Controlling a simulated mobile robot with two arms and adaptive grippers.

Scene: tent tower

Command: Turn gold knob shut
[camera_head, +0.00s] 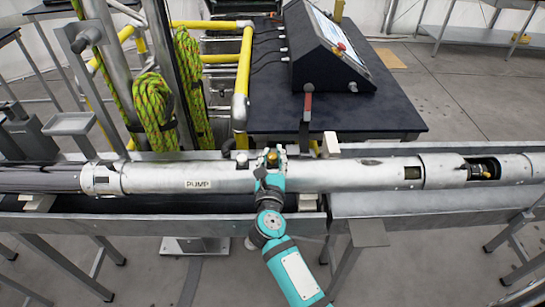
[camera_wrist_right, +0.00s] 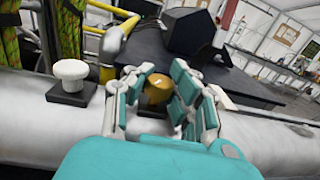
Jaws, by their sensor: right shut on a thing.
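The gold knob (camera_wrist_right: 158,88) sits on top of the long grey metal pipe, between the fingers of my right gripper (camera_wrist_right: 160,95) in the right wrist view. The fingers are shut on it from both sides. In the head view the gold knob (camera_head: 272,156) shows as a small spot at the tip of my teal right gripper (camera_head: 270,165), at the middle of the pipe (camera_head: 340,176). How far the knob is turned cannot be told. My left gripper is not in view.
A white knob (camera_wrist_right: 71,75) on a dark square base stands left of the gold one. A black table (camera_head: 390,115) with a control console (camera_head: 325,50) is behind the pipe. Yellow rails (camera_head: 241,80) and green rope coils (camera_head: 152,110) stand at the back left.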

